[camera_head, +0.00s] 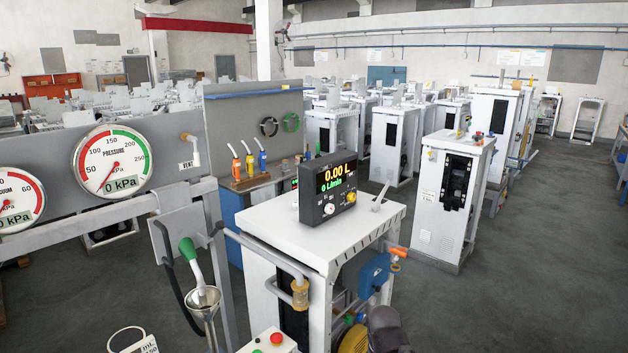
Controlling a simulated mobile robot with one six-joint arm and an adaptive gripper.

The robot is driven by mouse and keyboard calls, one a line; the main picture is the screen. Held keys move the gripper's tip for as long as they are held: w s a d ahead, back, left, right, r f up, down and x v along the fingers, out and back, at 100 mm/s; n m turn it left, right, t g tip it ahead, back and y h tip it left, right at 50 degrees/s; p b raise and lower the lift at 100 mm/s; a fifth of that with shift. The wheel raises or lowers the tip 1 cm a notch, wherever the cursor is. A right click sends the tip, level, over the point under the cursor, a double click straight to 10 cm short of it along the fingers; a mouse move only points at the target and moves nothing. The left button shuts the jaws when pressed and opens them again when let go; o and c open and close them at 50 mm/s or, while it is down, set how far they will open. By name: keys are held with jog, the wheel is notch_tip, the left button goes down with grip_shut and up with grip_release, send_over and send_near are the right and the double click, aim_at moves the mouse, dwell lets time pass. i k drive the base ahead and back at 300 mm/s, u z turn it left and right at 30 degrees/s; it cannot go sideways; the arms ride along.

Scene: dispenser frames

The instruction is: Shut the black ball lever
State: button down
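I cannot make out a lever with a clear black ball in this view. A grey lever (380,196) stands tilted on top of the white dispenser cabinet (275,222), right of the black display box (328,188) that reads 0.00 L. An orange-tipped handle (397,252) sticks out at the cabinet's right side, above a blue fitting (374,275). A tan-handled vent valve (189,140) is on the grey gauge panel at the left. I cannot see my gripper. A dark rounded shape (386,330) at the bottom edge is unclear.
A pressure gauge (111,161) is on the left panel. A green-handled nozzle (188,250) hangs over a metal funnel (203,301). A box with a red button (277,338) is at the bottom. Several white cabinets (455,195) stand behind; the floor (530,290) at right is clear.

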aim_at(215, 232)
jog(key=z, duration=1.2)
jog(key=k, duration=0.1)
jog(key=u, duration=2.55)
